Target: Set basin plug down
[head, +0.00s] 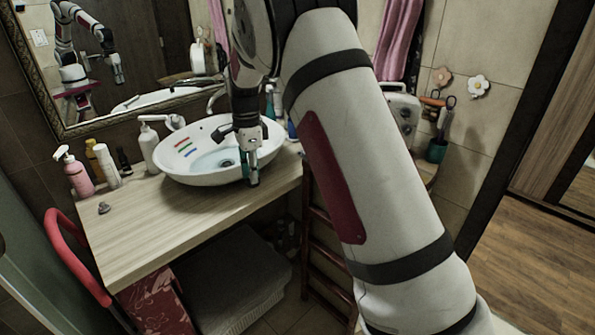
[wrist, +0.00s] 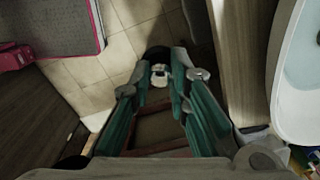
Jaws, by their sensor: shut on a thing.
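My gripper (head: 253,180) points down in front of the white basin's (head: 172,172) front right rim. The wrist view shows its teal fingers (wrist: 162,72) closed together at the tips on a small dark round thing with a pale part, which I take to be the basin plug (wrist: 157,53). The plug is hardly visible in the head view. In the wrist view, the fingers hang over the floor, beside the edge of the wooden counter (wrist: 240,50), and the basin (wrist: 297,90) is farther right. The drain (head: 227,162) shows in the basin's bottom.
Bottles, including a pink one (head: 76,175) and a white pump bottle (head: 149,150), stand at the counter's back left. A small grey thing (head: 103,208) lies on the left of the counter (head: 150,235). The counter's front strip is otherwise clear. A reddish wooden rack (head: 318,235) stands below right.

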